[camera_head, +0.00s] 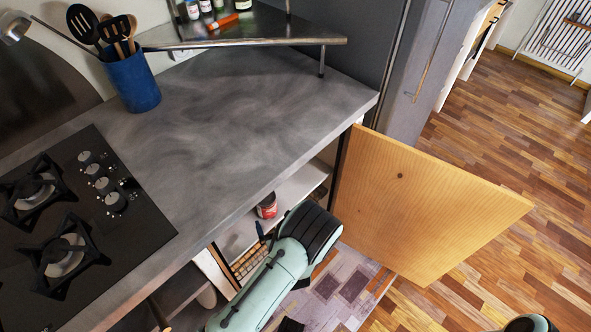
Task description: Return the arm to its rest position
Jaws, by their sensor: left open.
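My left arm (270,285), pale green with a black joint, reaches in from the bottom in front of the open cabinet under the counter. Only a small dark part of my left gripper (261,231) shows beside the arm; the rest is hidden behind it. It is open, near the cabinet opening, with nothing visible in it. A red can (267,207) stands on the cabinet shelf just above it; I cannot tell whether they touch. My right gripper is not in view.
The wooden cabinet door (430,205) stands wide open to the right of my arm. The grey counter (240,115) is above, with a gas hob (75,225) and a blue utensil holder (131,82). A patterned rug (345,290) lies below. Wooden floor is free at right.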

